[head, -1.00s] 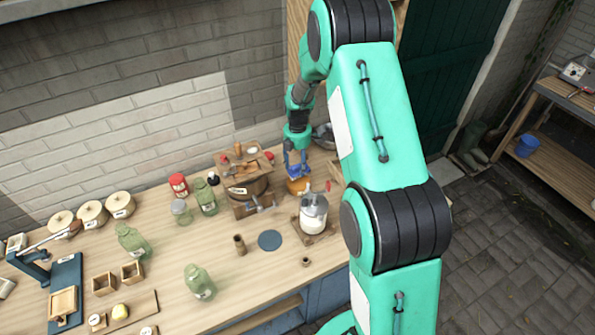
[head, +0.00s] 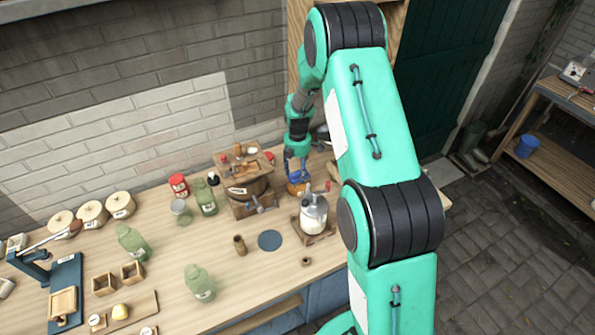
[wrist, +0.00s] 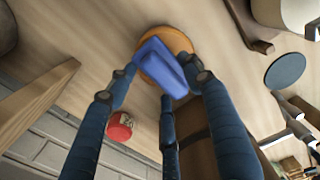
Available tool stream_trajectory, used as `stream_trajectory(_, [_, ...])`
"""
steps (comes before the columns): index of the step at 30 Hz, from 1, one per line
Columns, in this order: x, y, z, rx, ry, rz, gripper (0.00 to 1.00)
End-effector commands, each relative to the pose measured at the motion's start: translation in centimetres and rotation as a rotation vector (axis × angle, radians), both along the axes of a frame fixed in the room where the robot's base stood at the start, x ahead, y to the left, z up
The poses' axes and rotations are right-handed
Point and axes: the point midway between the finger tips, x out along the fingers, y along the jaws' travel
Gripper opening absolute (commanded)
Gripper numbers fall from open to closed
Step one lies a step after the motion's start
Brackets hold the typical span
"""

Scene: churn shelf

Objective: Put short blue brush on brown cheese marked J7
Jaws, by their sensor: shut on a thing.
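The short blue brush (wrist: 165,68) is between the fingers of my gripper (wrist: 163,80) in the wrist view, and the gripper is shut on it. The brown cheese (wrist: 176,42), a round orange-brown piece, lies on the worktop behind the brush in that view. The brush covers part of it, and I cannot tell whether the two touch. No J7 mark is readable. In the head view my gripper (head: 298,173) is low at the back of the bench, and the cheese (head: 296,189) shows just beneath it.
A wooden churn (head: 254,192) stands close left of my gripper. A glass jar with white contents (head: 313,216) stands in front. A blue disc (head: 270,240) lies flat on the bench. Green bottles (head: 206,198) and a red jar (head: 179,185) stand further left.

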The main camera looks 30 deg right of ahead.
Motion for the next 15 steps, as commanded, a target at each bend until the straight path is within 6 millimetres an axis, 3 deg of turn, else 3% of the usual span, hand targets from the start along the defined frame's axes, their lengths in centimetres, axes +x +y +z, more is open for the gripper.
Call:
stream_trajectory(3, [0.0,0.0,-0.3,0.0,0.0,0.0,0.23])
stream_trajectory(4, [0.0,0.0,-0.33,0.0,0.0,0.0,0.53])
stream_trajectory(6, [0.0,0.0,-0.27,0.0,0.0,0.0,0.67])
stream_trajectory(15, [-0.01,0.0,-0.25,0.0,0.0,0.0,0.7])
